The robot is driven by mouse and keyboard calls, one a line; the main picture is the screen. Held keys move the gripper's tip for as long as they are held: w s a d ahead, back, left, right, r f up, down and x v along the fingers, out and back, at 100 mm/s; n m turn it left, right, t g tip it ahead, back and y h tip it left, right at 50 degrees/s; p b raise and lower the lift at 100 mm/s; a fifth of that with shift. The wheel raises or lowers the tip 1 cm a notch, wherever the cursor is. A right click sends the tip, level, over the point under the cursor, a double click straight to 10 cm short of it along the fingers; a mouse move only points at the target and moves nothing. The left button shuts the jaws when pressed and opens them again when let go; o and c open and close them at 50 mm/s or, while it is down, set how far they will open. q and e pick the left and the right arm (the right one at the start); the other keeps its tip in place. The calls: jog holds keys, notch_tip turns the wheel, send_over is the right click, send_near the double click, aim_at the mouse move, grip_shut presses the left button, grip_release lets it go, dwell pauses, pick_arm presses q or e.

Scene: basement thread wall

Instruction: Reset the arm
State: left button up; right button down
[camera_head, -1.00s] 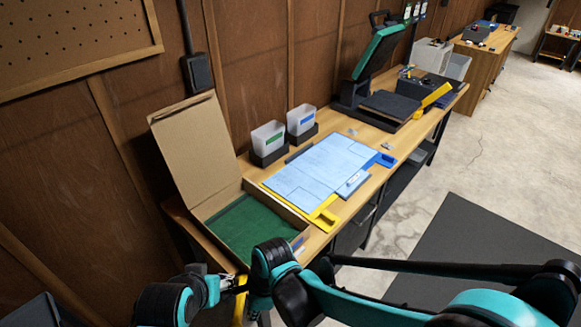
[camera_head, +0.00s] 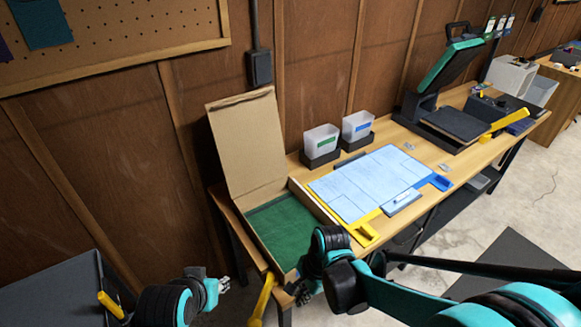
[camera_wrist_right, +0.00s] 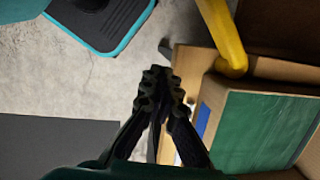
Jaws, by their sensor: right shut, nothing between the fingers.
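My right gripper (camera_head: 303,292) is low in the head view, in front of the near corner of the open cardboard box (camera_head: 241,143). In the right wrist view its dark fingers (camera_wrist_right: 160,85) are together and empty, beside the box wall with green material (camera_wrist_right: 262,130) inside. My left gripper (camera_head: 223,285) is small at the bottom of the head view, left of the right one and clear of the workbench (camera_head: 437,148). Its fingers are too small to tell whether they are open. Nothing shows in it.
A yellow bar (camera_head: 262,298) stands near the box's corner, close to my right gripper. A dark surface (camera_head: 50,295) is at lower left.

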jog(key=s+d+r+n+t+h, duration=0.2)
jog(key=d+r+n+t, duration=0.5)
jog(key=d+r+n, duration=0.5)
jog(key=d, duration=0.3)
jog(key=shift+s+r+t+h, duration=0.3)
jog(key=shift+r+t, duration=0.1)
